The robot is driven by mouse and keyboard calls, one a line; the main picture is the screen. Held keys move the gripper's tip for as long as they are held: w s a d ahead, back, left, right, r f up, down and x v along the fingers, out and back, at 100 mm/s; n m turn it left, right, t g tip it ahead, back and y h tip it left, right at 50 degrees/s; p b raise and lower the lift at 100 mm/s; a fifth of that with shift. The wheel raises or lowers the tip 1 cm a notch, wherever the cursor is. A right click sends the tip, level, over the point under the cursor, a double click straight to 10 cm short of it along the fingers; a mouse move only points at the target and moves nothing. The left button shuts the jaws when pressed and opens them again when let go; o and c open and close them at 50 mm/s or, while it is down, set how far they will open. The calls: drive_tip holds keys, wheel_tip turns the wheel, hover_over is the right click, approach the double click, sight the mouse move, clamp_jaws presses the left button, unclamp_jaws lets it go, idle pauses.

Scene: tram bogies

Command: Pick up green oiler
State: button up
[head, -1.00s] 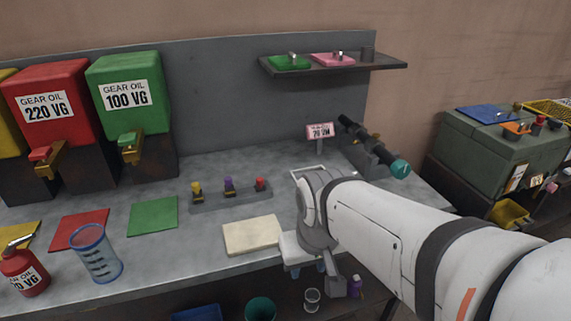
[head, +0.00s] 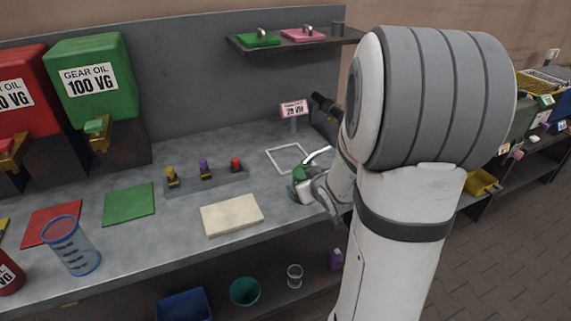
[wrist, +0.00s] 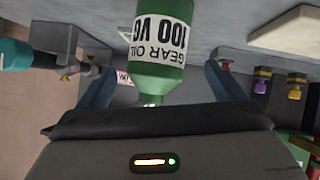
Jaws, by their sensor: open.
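The green oiler (head: 301,173) stands on the grey bench at the right, its pale spout rising to the right. My arm and gripper hide part of it in the head view. In the wrist view the oiler (wrist: 163,62) shows a white label reading GEAR OIL 100 VG. My gripper (wrist: 160,78) is open, with one blue finger on each side of the oiler and visible gaps between. My gripper (head: 303,192) also shows in the head view, low beside the oiler.
A white square outline (head: 287,158) lies behind the oiler. A cream pad (head: 232,215) and a rack of coloured nozzles (head: 206,180) are to its left. A sign (head: 294,109) and a dark cylindrical tool (head: 325,104) stand behind. A shelf (head: 290,42) overhangs the back.

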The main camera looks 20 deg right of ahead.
drive_tip(key=shift+w+d+f+t+y, duration=0.55)
drive_tip(key=shift+d+f+t+y, duration=0.15)
drive_tip(key=shift+f+t, duration=0.15)
drive_tip(key=shift+d+f+n+t+y, duration=0.1)
drive_tip(key=shift+f+n+t+y, duration=0.25)
drive_tip(key=shift+n+t+y, duration=0.1)
drive_tip(key=shift+s+d+f+t+y, duration=0.2)
drive_tip(key=shift+s+f+t+y, duration=0.1)
drive_tip(key=shift+t+y, duration=0.45)
drive_tip(key=shift+s+d+r+t+y, duration=0.1)
drive_tip(key=shift+s+t+y, duration=0.25)
drive_tip(key=shift+t, duration=0.15)
drive_tip(key=shift+s+d+r+t+y, duration=0.1)
drive_tip(key=shift+s+t+y, duration=0.25)
drive_tip(key=shift+t, duration=0.1)
drive_tip(key=shift+a, duration=0.1)
drive_tip(key=p+x, duration=0.1)
drive_tip(key=x, duration=0.6)
drive_tip(key=shift+w+a, duration=0.1)
drive_tip(key=shift+w, duration=0.2)
drive_tip(key=shift+f, duration=0.1)
drive_tip(key=shift+c, duration=0.4)
